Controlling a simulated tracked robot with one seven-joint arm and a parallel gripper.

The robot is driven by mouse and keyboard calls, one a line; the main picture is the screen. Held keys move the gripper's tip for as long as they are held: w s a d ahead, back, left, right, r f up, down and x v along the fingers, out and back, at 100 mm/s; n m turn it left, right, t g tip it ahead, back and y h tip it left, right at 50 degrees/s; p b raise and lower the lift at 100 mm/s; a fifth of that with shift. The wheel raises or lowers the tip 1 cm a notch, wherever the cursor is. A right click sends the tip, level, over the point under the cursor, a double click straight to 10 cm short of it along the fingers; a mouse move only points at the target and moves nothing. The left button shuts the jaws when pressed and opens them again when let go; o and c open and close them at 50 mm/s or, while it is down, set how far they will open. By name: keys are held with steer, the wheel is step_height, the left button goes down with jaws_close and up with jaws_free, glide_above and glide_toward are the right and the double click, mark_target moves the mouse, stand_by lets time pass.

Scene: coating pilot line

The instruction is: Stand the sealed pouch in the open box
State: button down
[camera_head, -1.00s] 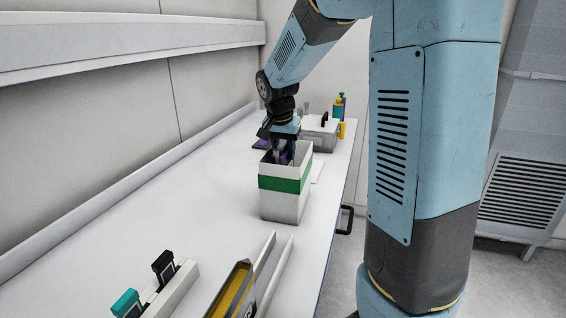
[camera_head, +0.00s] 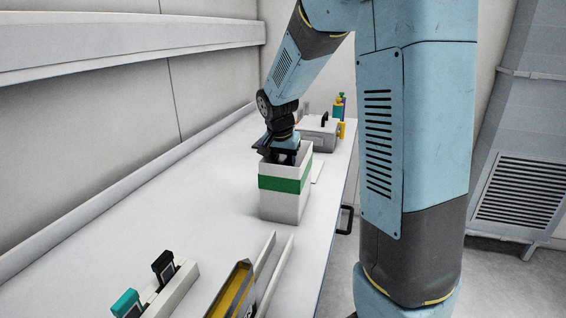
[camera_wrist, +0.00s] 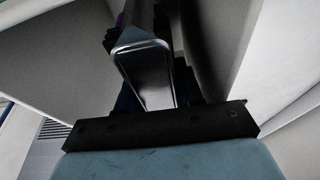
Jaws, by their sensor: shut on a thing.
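The open box (camera_head: 286,200) is white with a green band and stands upright on the bench. My gripper (camera_head: 284,157) points down into its mouth, with the fingertips hidden behind the box walls in the head view. In the wrist view the box's pale walls (camera_wrist: 60,62) rise on both sides of my gripper (camera_wrist: 142,30). A silvery, shiny pouch (camera_wrist: 147,72) is between the dark fingers, which are shut on it. The pouch is inside the box. Its lower end is hidden, so I cannot tell whether it touches the box floor.
A grey case (camera_head: 318,130) with a dark handle stands behind the box, near coloured bottles (camera_head: 339,108). In front are a yellow tray-like object (camera_head: 232,290), pale rails (camera_head: 272,275) and a white rack (camera_head: 172,287) holding black and teal pieces. The bench left of the box is clear.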

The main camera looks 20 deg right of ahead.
steer(key=c, duration=1)
jaws_free()
